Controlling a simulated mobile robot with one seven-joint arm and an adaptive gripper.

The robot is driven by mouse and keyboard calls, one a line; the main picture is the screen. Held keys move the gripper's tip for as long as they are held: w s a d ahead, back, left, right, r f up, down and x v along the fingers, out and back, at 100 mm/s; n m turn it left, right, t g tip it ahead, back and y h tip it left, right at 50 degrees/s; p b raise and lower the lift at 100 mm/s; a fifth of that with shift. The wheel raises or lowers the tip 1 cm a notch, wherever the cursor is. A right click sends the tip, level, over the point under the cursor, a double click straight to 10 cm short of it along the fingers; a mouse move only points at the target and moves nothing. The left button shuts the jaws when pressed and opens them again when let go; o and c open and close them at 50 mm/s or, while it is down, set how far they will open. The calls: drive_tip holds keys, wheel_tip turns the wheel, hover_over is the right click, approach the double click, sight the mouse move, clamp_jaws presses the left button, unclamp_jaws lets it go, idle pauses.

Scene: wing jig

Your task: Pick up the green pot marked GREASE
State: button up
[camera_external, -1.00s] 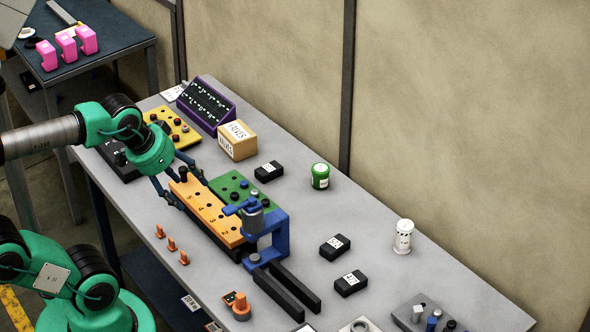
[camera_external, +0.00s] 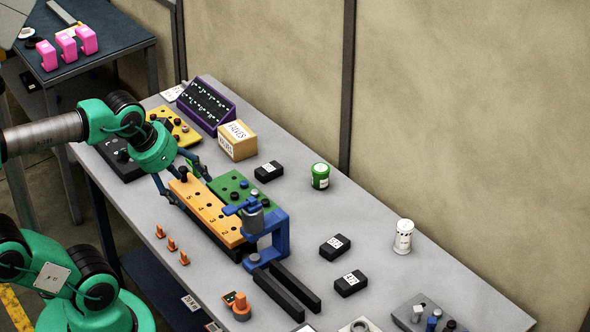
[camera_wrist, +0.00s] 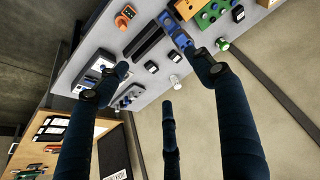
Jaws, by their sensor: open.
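The green pot (camera_external: 320,176) stands upright near the back edge of the grey bench, with a pale label on its side; the lettering is too small to read. It also shows in the wrist view (camera_wrist: 222,44), just right of one finger. My gripper (camera_external: 186,183) is open and empty, with its fingers spread over the far end of the orange numbered block. It is well to the left of the pot, with the green block and a black box between them. In the wrist view my gripper's fingers (camera_wrist: 160,68) are wide apart with nothing between them.
A blue clamp (camera_external: 275,235) stands at the near end of the orange block (camera_external: 208,212). A cardboard box (camera_external: 237,140), a black box (camera_external: 269,171) and a white pot (camera_external: 403,236) stand along the back. The bench around the green pot is clear.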

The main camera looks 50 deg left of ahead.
drive_tip(key=w+a+r, duration=0.2)
drive_tip(key=w+a, duration=0.1)
drive_tip(key=w, duration=1.3)
drive_tip(key=n+g, duration=0.1)
hover_over(318, 169)
drive_tip(key=s, duration=0.5)
wheel_tip(318, 169, down, 29)
drive_tip(key=shift+w+d+f, duration=0.15)
drive_tip(key=shift+w, duration=0.1)
drive_tip(key=shift+f, duration=0.1)
drive_tip(key=x, duration=0.7)
drive_tip(key=shift+w+f, duration=0.15)
drive_tip(key=shift+f, duration=0.25)
drive_tip(key=shift+w+f, duration=0.15)
drive_tip(key=shift+f, duration=0.1)
drive_tip(key=shift+f, duration=0.1)
